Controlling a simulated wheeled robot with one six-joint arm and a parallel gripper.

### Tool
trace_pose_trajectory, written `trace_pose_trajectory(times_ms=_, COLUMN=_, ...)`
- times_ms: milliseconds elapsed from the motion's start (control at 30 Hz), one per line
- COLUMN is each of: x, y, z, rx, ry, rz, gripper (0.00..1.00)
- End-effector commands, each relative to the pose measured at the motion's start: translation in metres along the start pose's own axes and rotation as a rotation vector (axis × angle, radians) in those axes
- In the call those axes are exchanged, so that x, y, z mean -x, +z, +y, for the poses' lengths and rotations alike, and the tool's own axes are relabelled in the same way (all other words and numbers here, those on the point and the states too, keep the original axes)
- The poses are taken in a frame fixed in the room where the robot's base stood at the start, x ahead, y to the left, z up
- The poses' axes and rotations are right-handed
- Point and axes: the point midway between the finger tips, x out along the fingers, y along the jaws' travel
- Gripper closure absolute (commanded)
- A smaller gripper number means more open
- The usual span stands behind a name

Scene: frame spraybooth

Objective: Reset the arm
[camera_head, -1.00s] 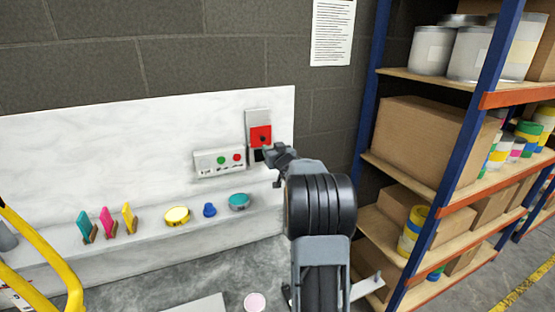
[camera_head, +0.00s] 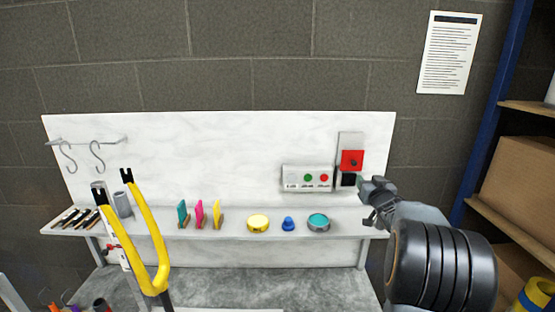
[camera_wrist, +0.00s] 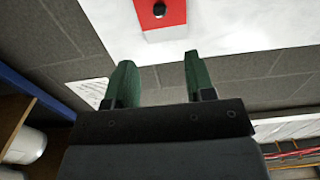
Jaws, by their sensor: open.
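My gripper (camera_head: 370,203) is at the right end of the white back panel (camera_head: 215,160), just below and right of the red switch box (camera_head: 352,161). In the wrist view my gripper (camera_wrist: 158,82) has its two green-padded fingers apart with nothing between them. The red switch box with its dark knob also shows in the wrist view (camera_wrist: 163,20), beyond the fingertips. A black block (camera_head: 348,180) sits under the red box, close to the gripper. I cannot tell whether the gripper touches it.
A control box (camera_head: 307,178) with green and red buttons is left of the switch. The shelf (camera_head: 235,224) holds coloured clips, a yellow tin (camera_head: 258,222), a blue knob and a teal tin. A yellow-handled frame (camera_head: 155,250) stands left. A storage rack (camera_head: 490,120) is right.

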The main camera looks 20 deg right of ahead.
Motion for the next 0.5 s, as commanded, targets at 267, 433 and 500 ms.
trace_pose_trajectory(times_ms=267, x=0.013, y=0.054, z=0.026, rx=0.062, ry=0.158, rz=-0.249, gripper=0.51)
trace_pose_trajectory(times_ms=433, x=0.082, y=0.109, z=0.01, rx=0.06, ry=0.29, rz=-0.661, gripper=0.51)
trace_pose_trajectory(times_ms=500, x=0.121, y=0.12, z=-0.021, rx=0.06, ry=0.288, rz=-0.833, gripper=0.51)
